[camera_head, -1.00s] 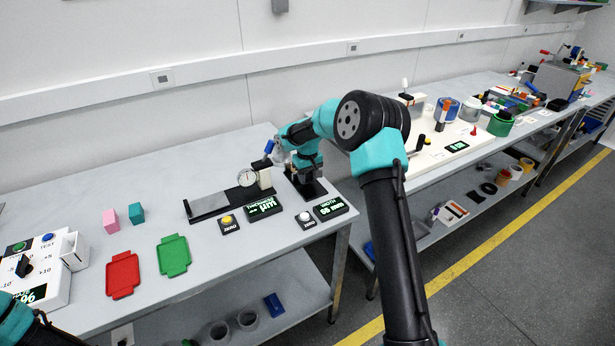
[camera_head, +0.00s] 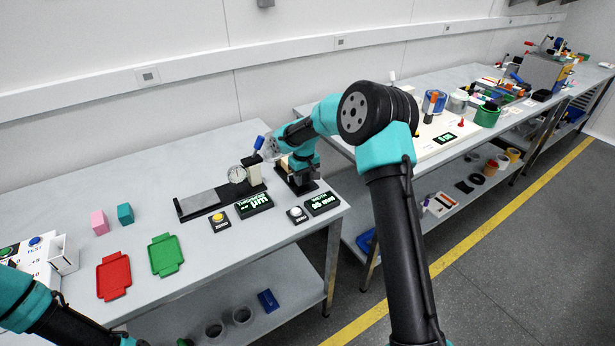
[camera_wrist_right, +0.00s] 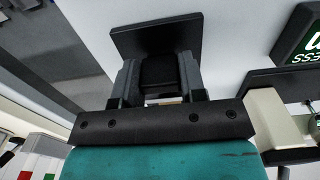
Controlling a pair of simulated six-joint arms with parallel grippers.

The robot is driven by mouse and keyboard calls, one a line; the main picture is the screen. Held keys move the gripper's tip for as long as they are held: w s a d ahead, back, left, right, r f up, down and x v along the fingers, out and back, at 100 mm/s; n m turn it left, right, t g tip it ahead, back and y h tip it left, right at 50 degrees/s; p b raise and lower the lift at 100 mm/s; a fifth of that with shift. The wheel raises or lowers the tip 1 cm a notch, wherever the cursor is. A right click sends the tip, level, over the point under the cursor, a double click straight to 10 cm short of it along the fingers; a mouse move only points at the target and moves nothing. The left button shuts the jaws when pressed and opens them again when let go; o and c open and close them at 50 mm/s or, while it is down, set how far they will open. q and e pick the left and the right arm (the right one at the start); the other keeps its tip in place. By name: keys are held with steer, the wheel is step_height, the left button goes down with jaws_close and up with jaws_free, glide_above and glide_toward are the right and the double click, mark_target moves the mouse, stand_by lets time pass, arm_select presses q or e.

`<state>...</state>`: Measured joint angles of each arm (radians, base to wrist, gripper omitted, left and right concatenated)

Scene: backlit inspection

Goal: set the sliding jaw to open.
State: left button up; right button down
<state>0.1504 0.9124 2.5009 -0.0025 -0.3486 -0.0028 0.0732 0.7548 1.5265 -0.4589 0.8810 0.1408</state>
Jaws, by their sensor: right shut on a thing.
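The width gauge's black base (camera_head: 302,187) stands near the right end of the near bench, behind its WIDTH display (camera_head: 322,203). My right gripper (camera_head: 287,164) is down at this gauge. In the right wrist view, my right gripper (camera_wrist_right: 160,76) is shut on a dark block that looks like the sliding jaw (camera_wrist_right: 158,70), with one finger on each side. A black plate (camera_wrist_right: 155,35) shows just beyond it. My wrist hides much of the jaw in the head view. My left arm shows at the lower left, but its gripper is out of frame.
Left of the gauge stand a dial gauge (camera_head: 238,174) with a blue-handled lever (camera_head: 258,143), a thickness display (camera_head: 254,204) and two button boxes. Red (camera_head: 114,275) and green (camera_head: 167,255) trays and two small blocks lie further left. Bare bench lies between.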

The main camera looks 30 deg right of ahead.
steer(key=c, duration=0.7)
jaws_free()
steer(key=shift+s, duration=0.15)
step_height(320, 180, up, 17)
steer(key=shift+r, duration=0.2)
steer(key=shift+f, duration=0.1)
